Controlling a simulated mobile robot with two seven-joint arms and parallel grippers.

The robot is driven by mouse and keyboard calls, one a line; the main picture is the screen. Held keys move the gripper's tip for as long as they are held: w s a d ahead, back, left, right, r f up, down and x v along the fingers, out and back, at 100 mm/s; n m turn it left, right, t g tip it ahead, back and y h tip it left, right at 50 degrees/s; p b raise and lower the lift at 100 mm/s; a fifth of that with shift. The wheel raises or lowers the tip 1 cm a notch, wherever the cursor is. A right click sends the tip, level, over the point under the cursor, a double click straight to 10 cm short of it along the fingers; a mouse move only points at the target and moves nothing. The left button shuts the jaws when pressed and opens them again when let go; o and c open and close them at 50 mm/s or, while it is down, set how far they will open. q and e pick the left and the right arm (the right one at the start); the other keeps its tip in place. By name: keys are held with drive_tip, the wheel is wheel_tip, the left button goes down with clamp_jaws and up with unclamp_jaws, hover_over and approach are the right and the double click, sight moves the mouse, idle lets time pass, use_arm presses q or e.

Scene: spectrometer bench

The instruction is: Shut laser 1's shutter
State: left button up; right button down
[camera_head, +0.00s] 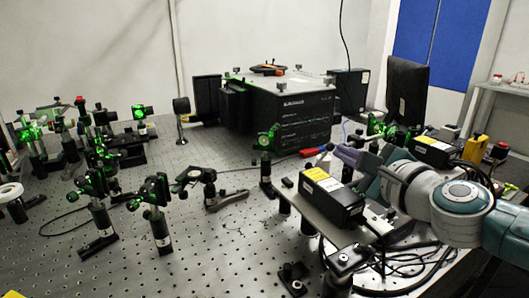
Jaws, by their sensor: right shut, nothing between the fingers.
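Two black laser heads with yellow labels show on the right. The nearer laser (335,200) sits on a raised plate, and the farther laser (432,151) lies behind my right arm. I cannot read which one is laser 1. My right gripper (343,156) is shut and empty, just above and behind the nearer laser. I cannot tell whether it touches anything. No shutter can be made out clearly; the area around the fingers is small and partly covered by the gripper and arm. Green light shows on a mounted optic (267,140) left of the gripper. My left gripper is not in view.
A large black spectrometer box (290,115) stands at the back, with a dark monitor (407,90) right of it. Several green-lit optic mounts (98,190) crowd the left. Cables (405,262) lie at the front right. The perforated bench (215,250) is mostly clear at front centre.

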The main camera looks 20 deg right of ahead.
drive_tip(key=shift+a+r+n, duration=0.5)
drive_tip(key=shift+a+n, duration=0.05)
drive_tip(key=shift+n, duration=0.65)
drive_tip(key=n, duration=0.1)
drive_tip(key=a+n+t, duration=0.1)
drive_tip(key=n, duration=0.1)
drive_tip(key=shift+s+a+r+h, duration=0.1)
drive_tip(key=shift+a+r+h, duration=0.1)
drive_tip(key=shift+r+h, duration=0.15)
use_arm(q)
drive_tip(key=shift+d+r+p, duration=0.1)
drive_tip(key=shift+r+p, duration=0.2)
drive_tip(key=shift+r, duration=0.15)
